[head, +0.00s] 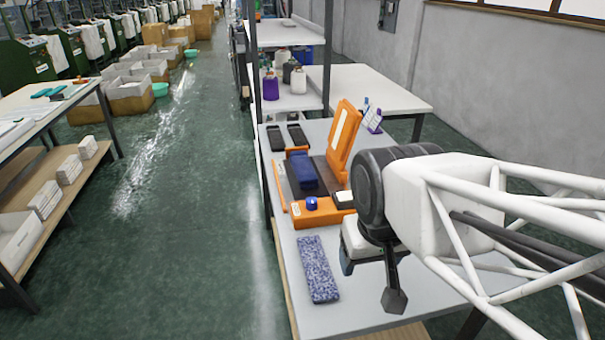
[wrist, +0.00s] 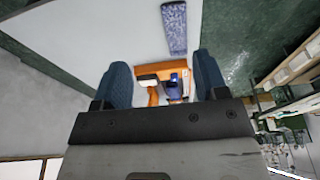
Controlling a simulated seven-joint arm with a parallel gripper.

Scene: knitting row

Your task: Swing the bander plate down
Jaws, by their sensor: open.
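The bander is an orange machine (head: 322,212) on the grey-white table, with a blue button or knob on its front. Its orange plate (head: 342,140) stands raised and tilted at the back right, with a pale strip on its face. A dark blue folded bundle (head: 301,173) lies on the bander's dark bed. My gripper (head: 372,278) is at the right of the bander's front, above the table, open and empty. In the wrist view the two blue-grey fingers (wrist: 157,85) stand wide apart, with the orange front and blue knob showing between them. The plate is not clear in the wrist view.
A speckled blue-white folded piece (head: 318,269) lies on the table (head: 345,318) in front of the bander. Two dark items (head: 287,136) lie behind it. A shelf (head: 290,103) with bottles stands at the back. A purple-white item (head: 372,118) is behind the plate.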

